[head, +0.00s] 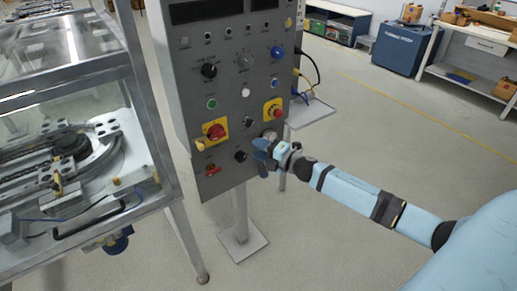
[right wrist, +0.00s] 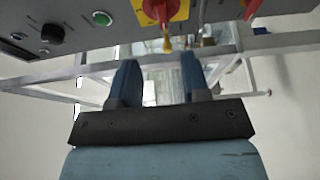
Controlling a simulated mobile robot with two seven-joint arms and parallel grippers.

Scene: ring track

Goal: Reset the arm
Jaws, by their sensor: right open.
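My right arm (head: 352,190) reaches in from the lower right of the head view toward the grey control panel (head: 225,110). My right gripper (head: 262,157) is at the lower right part of the panel's face, close to a black knob (head: 240,156); I cannot tell whether it touches the panel. In the right wrist view the two blue fingers (right wrist: 158,75) stand apart with nothing held between them. Above them is the panel's lower face with a red rotary switch (right wrist: 163,8) on a yellow plate. My left gripper is not in view.
A metal-framed machine (head: 75,150) with a ring track stands left of the panel. A small shelf (head: 311,112) sticks out at the panel's right. A blue cabinet (head: 403,48) and a workbench (head: 470,75) stand at the back right. The floor between is clear.

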